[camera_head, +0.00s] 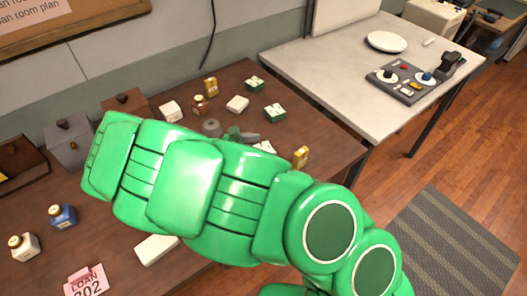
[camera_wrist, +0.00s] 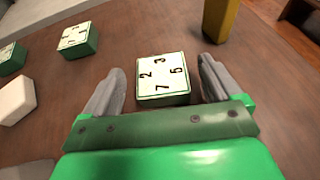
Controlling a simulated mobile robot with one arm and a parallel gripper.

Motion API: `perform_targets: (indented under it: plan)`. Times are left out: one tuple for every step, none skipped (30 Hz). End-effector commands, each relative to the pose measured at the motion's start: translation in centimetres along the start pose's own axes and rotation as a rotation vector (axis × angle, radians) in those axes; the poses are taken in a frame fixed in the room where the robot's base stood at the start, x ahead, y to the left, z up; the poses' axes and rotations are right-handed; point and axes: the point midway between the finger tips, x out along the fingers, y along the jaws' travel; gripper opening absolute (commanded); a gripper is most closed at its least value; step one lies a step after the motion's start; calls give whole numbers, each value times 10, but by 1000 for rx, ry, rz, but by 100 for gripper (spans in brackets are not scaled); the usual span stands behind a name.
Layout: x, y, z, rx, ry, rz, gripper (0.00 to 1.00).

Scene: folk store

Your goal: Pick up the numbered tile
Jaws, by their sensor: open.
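The numbered tile (camera_wrist: 163,77) is a green block with a pale top bearing black digits, among them 2, 3 and 7. In the wrist view it lies on the brown table between the two fingers of my gripper (camera_wrist: 160,88). The gripper is open, with a gap on each side of the tile. In the head view the tile (camera_head: 265,147) shows only in part beyond my green arm, which hides most of it.
Two similar green-and-white tiles (camera_head: 254,84) (camera_head: 274,112) and a plain white block (camera_head: 237,103) lie nearby. A yellow object (camera_head: 300,157) stands close on the right. Bottles (camera_head: 62,215), boxes (camera_head: 66,142) and a pink loan card (camera_head: 86,282) occupy the table's left.

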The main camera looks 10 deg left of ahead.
Motion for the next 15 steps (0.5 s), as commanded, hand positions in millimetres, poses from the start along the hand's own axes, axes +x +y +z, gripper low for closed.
perform_targets:
  plan:
    - [9, -2, 1, -1, -3, -4, 92]
    - [13, -2, 1, -1, -2, -4, 92]
    - [17, -1, 1, -1, -2, -2, 92]
    - [20, -1, 0, -1, -1, -2, 92]
    - [22, -1, 0, -1, -1, -2, 92]
    - [24, -1, 0, -1, 0, -1, 92]
    - [25, -1, 0, -1, 0, -1, 92]
    - [25, -1, 0, -1, 0, -1, 92]
    - [25, -1, 0, -1, 0, 0, 92]
    - [25, -1, 0, -1, 0, 0, 92]
    - [25, -1, 0, -1, 0, 0, 92]
    - [25, -1, 0, -1, 0, 0, 92]
    - [25, -1, 0, -1, 0, 0, 90]
    - [25, -1, 0, -1, 0, 0, 85]
    - [25, -1, 0, -1, 0, 0, 79]
